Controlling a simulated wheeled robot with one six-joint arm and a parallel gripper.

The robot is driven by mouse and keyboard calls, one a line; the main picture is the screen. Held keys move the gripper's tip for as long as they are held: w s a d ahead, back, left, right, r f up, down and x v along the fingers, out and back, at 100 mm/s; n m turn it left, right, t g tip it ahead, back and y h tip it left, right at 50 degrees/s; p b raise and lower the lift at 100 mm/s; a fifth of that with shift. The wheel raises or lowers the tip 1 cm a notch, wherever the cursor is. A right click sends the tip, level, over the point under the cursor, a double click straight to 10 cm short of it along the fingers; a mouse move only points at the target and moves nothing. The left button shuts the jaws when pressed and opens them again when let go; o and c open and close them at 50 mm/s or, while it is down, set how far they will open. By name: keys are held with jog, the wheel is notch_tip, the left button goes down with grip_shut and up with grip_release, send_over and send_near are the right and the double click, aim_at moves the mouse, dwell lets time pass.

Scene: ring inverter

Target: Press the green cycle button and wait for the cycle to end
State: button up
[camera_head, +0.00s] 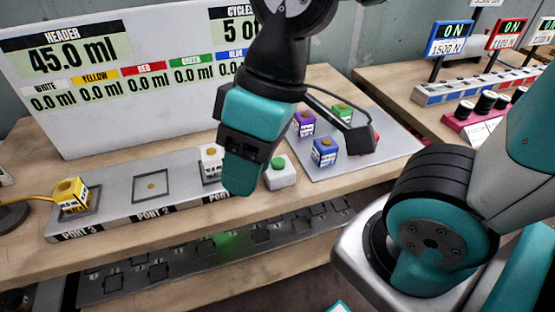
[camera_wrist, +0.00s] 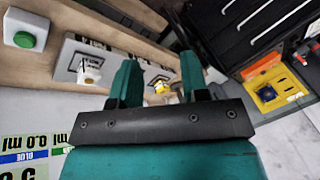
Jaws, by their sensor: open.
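The green button (camera_head: 278,163) sits on a small white box (camera_head: 281,178) at the table's front, just right of Port 1. In the wrist view the green button (camera_wrist: 25,40) is at the upper left, apart from my fingers. My gripper (camera_head: 242,180) hangs just left of the button in the head view; I cannot tell its height above the table. In the wrist view my gripper (camera_wrist: 158,62) has its fingers apart with nothing held between them. The display board (camera_head: 85,85) reads header 45.0 ml and 0.0 ml for each visible colour; its cycles reading is partly hidden.
The port strip (camera_head: 115,202) holds a yellow cube (camera_head: 70,193) at Port 3 and a white cube (camera_head: 211,158) at Port 1; Port 2 is empty. A grey plate (camera_head: 397,147) carries purple (camera_head: 304,124), blue (camera_head: 324,152) and green (camera_head: 342,112) cubes. A green glow shows on the lower shelf.

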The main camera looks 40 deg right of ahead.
grip_shut()
dwell(1.4)
